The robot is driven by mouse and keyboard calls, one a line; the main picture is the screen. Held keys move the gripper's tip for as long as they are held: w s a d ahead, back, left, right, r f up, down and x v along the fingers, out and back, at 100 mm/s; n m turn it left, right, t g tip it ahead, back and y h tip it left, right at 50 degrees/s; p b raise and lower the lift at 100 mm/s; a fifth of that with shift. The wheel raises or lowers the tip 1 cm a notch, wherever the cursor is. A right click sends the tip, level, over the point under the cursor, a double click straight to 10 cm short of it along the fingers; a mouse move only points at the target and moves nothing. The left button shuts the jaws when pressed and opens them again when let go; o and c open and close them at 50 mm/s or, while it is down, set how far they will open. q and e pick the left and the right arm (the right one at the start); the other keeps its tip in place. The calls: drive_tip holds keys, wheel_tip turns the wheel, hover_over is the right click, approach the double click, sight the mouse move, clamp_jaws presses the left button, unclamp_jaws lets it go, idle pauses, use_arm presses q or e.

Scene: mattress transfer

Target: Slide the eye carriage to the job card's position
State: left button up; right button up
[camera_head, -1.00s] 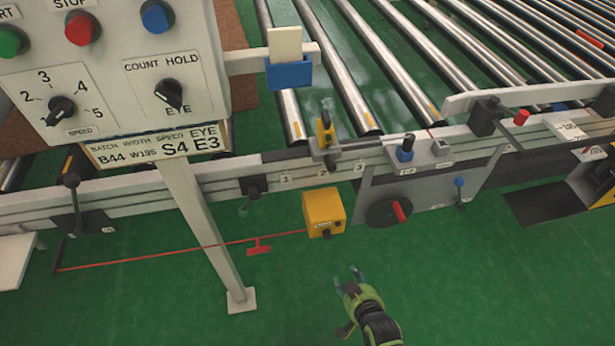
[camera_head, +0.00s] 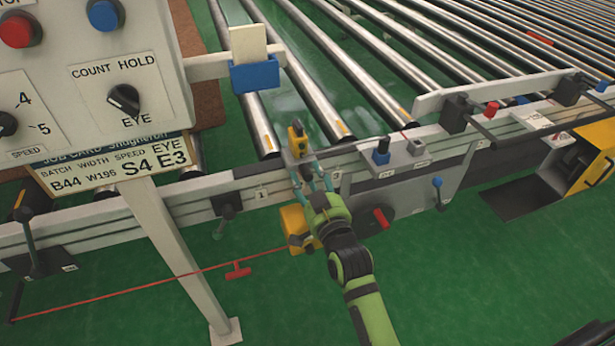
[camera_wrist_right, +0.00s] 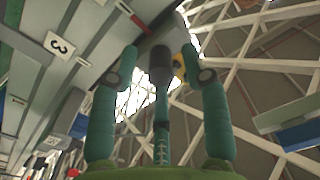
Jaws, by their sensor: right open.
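The eye carriage (camera_head: 297,143), a yellow sensor on a grey slide, sits on the conveyor's front rail (camera_head: 230,189). It stands between the 1 mark (camera_head: 262,194) and the 3 mark (camera_head: 337,176); my gripper covers the 2 mark. The job card (camera_head: 115,165) reads B44, W195, S4, E3. My right gripper (camera_head: 307,174) is open, its teal fingers at the carriage's lower front. In the right wrist view a dark knob (camera_wrist_right: 161,65) lies between the open fingers, with the 3 label (camera_wrist_right: 59,44) at upper left. My left gripper is out of view.
A yellow box (camera_head: 295,228) with a red cord hangs below the rail, partly behind my right arm. A grey panel with a red-handled wheel (camera_head: 383,218) is to the right. The control post (camera_head: 180,260) stands to the left.

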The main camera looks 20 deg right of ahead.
drive_tip(key=shift+w, duration=0.45)
